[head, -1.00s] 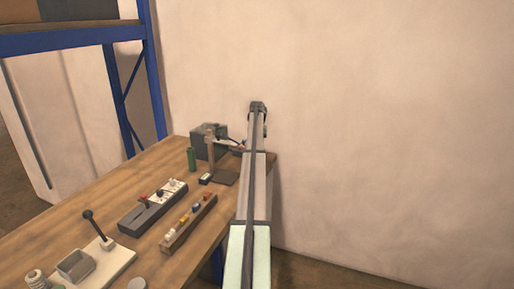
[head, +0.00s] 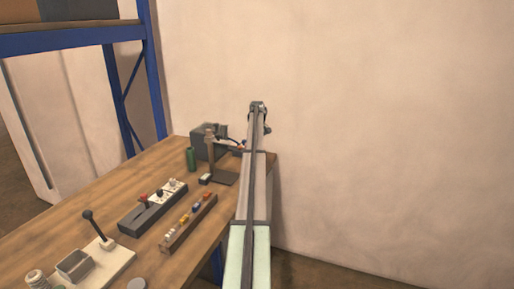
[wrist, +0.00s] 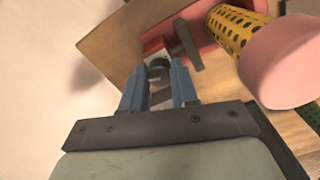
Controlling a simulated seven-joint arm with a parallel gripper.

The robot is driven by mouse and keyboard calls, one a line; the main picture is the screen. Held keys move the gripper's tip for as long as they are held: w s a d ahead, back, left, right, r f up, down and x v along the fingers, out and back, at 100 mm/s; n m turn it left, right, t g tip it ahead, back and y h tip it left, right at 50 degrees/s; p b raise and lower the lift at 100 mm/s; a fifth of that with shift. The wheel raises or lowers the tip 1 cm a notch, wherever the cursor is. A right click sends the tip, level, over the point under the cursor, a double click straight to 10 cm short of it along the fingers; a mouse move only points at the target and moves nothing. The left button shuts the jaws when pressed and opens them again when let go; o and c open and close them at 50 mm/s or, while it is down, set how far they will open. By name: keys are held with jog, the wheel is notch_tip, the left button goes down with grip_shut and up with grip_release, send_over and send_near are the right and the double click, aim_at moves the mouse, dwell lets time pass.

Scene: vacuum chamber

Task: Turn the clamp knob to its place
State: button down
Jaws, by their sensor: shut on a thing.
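The clamp knob (wrist: 158,66) is a small dark grey round piece, seen in the wrist view between the blue fingertips of my gripper (wrist: 158,78). My gripper is shut on it, one finger at each side. The knob sits by the edge of a brown and red part, and its lower side is partly hidden by the fingers. In the head view my arm hides most of the gripper and the knob, beside the clamp stand (head: 211,155) at the far end of the bench.
In the wrist view a dark lever (wrist: 187,45) and a yellow perforated cylinder (wrist: 229,30) with a pink end (wrist: 285,62) are close on the right. On the bench (head: 130,190) stand a green cylinder (head: 191,159), a switch strip (head: 152,207) and a peg rack (head: 188,222). A wall is behind.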

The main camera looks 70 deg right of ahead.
jog(key=shift+n, duration=0.6)
jog(key=c, duration=0.9)
grip_release()
jog(key=shift+o, duration=0.2)
jog(key=shift+r, duration=0.15)
notch_tip(320, 180, up, 14)
jog(key=shift+f, duration=0.2)
